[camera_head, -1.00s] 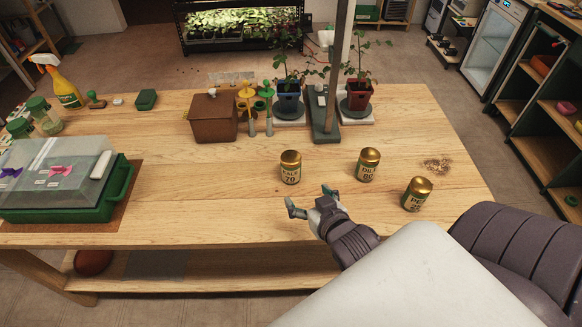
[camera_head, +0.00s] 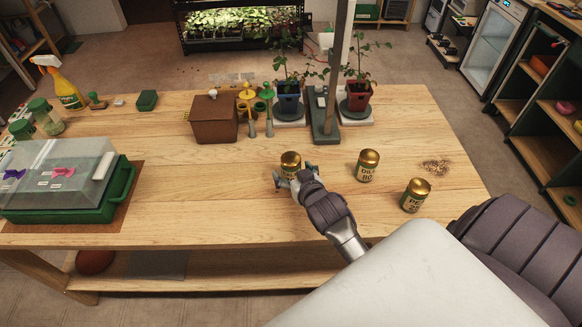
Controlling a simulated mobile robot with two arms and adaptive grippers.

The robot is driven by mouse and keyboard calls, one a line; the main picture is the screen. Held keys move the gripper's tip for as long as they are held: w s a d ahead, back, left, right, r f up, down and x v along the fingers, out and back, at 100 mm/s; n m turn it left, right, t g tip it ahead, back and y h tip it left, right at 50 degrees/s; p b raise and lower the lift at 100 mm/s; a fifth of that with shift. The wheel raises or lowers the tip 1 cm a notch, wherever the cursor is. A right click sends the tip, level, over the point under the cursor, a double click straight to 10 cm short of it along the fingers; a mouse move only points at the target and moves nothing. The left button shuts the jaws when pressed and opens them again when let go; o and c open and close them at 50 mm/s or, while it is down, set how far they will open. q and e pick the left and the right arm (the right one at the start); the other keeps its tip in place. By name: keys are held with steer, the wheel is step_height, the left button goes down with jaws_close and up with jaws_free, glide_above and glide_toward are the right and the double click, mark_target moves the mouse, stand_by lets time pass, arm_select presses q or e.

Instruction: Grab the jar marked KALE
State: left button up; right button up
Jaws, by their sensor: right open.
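The jar marked KALE (camera_head: 290,160) stands upright on the wooden table, with a gold lid. My right gripper (camera_head: 290,180) is at the near side of this jar, fingers open and spread on its left and right. The gripper hides most of the jar's label and lower part. I cannot tell whether the fingers touch it. My left gripper is not in view.
A jar marked DILL (camera_head: 367,166) and a jar whose label starts with PE (camera_head: 415,195) stand to the right. A brown box (camera_head: 214,118) and potted plants (camera_head: 357,97) are behind. A green tray with clear lid (camera_head: 64,215) is at left.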

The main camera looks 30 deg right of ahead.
steer(key=shift+w+d+f, duration=0.1)
steer(key=shift+w+f, duration=0.15)
steer(key=shift+w, duration=0.4)
steer(key=shift+s, duration=0.1)
steer(key=c, duration=1.3)
steer(key=shift+c, duration=0.2)
steer(key=shift+r, duration=0.2)
